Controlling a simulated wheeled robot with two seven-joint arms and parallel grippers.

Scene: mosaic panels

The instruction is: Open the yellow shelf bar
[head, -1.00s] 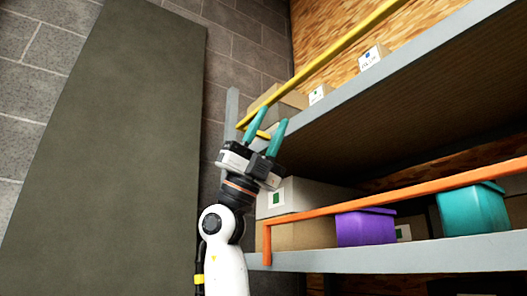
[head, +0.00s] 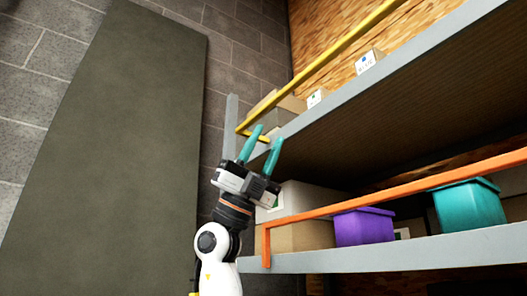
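My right gripper is not in view.
The upper shelf (head: 400,58) holds several boxes. The lower shelf (head: 380,257) has an orange bar (head: 400,190), cardboard boxes (head: 300,237), a purple bin (head: 364,227) and a teal bin (head: 469,206). A dark panel (head: 110,150) stands against the block wall at left.

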